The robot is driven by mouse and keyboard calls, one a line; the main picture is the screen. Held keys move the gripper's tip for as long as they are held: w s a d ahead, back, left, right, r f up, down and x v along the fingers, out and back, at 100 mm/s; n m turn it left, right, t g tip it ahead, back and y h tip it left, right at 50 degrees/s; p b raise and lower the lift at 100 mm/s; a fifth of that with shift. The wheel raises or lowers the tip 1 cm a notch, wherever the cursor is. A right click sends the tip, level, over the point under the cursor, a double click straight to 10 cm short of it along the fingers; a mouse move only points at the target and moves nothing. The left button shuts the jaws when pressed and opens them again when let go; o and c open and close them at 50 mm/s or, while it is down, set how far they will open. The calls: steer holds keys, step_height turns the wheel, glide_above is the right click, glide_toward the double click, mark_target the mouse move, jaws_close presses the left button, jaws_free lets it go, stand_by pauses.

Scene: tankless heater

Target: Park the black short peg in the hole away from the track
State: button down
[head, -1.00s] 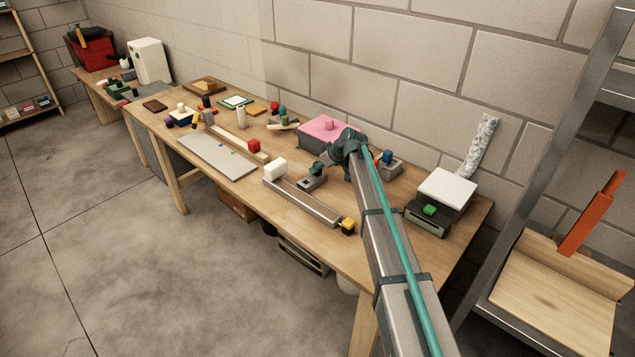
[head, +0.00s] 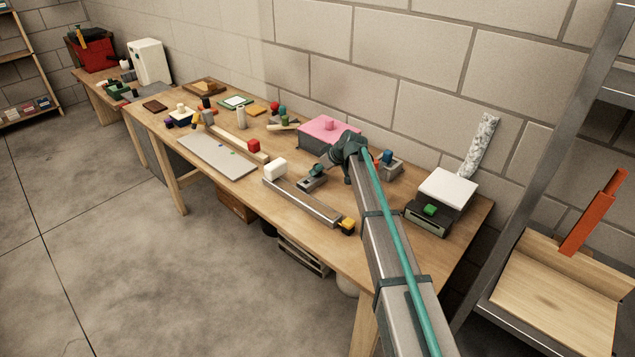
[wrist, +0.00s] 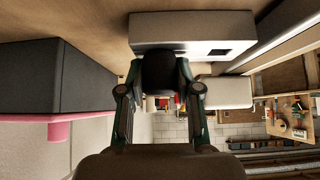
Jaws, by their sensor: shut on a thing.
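My gripper (head: 318,171) is shut on the black short peg (wrist: 160,72), which shows between the fingers in the wrist view. The peg's far end meets the picture of the grey block (wrist: 185,28); I cannot tell whether it is inside a hole. One dark square hole (wrist: 220,52) shows empty in the block, on the side toward the track. Any hole behind the peg is hidden. In the head view the grey block (head: 308,185) lies just below my gripper, behind the metal track (head: 305,202). A white block (head: 275,168) stands at the track's left end.
A dark box with a pink top (head: 328,127) stands behind my gripper, and its side (wrist: 60,78) is close at left in the wrist view. A yellow-topped piece (head: 348,225) sits at the track's right end. A small block with a blue knob (head: 388,160) stands to the right.

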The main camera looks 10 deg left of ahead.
steer(key=c, duration=0.7)
jaws_free()
steer(key=shift+f, duration=0.1)
steer(key=v, duration=1.2)
